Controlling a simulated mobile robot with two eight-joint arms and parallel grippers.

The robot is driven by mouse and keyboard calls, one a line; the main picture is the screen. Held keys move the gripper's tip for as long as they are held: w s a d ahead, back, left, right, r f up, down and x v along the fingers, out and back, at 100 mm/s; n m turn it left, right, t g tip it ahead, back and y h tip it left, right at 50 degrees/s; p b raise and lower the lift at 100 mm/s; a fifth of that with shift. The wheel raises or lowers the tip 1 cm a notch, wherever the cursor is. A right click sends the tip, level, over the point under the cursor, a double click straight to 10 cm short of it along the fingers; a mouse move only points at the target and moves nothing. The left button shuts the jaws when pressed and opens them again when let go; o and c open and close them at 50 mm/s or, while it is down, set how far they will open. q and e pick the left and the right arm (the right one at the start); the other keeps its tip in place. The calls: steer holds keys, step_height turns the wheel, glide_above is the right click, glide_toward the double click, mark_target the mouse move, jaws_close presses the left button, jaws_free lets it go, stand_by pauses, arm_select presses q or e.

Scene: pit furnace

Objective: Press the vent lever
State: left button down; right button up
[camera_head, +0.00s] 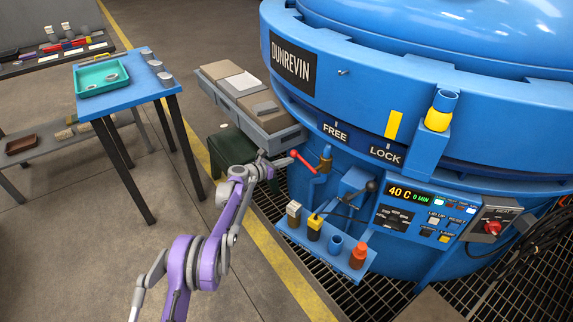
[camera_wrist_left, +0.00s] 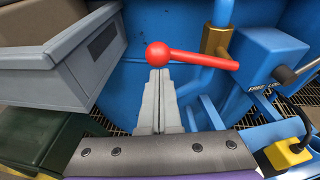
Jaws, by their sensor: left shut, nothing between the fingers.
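The vent lever appears to be the red handle with a ball end (camera_head: 303,161) on a brass valve (camera_head: 325,160) at the front of the blue furnace. In the left wrist view the red lever (camera_wrist_left: 198,58) lies nearly level, its ball to the left and the brass valve body (camera_wrist_left: 216,40) at its right. My left gripper (camera_head: 284,162) is shut and empty, close to the ball. In the left wrist view its fingertips (camera_wrist_left: 158,74) show just under the ball; I cannot tell whether they touch. My right gripper is out of view.
A small shelf (camera_head: 322,252) with several coloured items juts out below the valve. A black-knobbed lever (camera_head: 371,186) and a control panel (camera_head: 403,212) are to the right. Grey bins (camera_head: 272,128) and a dark green box (camera_head: 228,150) stand left of the furnace.

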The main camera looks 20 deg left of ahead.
mark_target(295, 152)
arm_select(q)
steer(key=r+m, duration=0.1)
steer(key=r+m+p, duration=0.1)
steer(key=d+r+m, duration=0.1)
steer(key=shift+s+r+t+y, duration=0.25)
steer(key=shift+r+t+y, duration=0.1)
steer(key=shift+t+y, duration=0.05)
steer(key=d+r+m+p, duration=0.1)
steer(key=s+d+r+m+y+p, duration=0.1)
steer(key=r+m, duration=0.1)
steer(key=shift+s+m+t+p, duration=0.15)
steer(key=shift+m+t+p, duration=0.15)
steer(key=shift+t+p, duration=0.1)
steer(key=shift+m+t, duration=0.3)
steer(key=shift+m, duration=0.6)
steer(key=shift+s+d+r+p, duration=0.25)
steer(key=shift+s+d+r, duration=0.15)
steer(key=shift+d, duration=0.3)
steer(key=shift+s+d+r+p, duration=0.2)
steer(key=shift+s+d+r, duration=0.2)
steer(key=shift+d, duration=0.35)
steer(key=shift+s+d+r+p, duration=0.3)
steer(key=shift+s+d, duration=0.15)
steer(key=shift+d, duration=0.25)
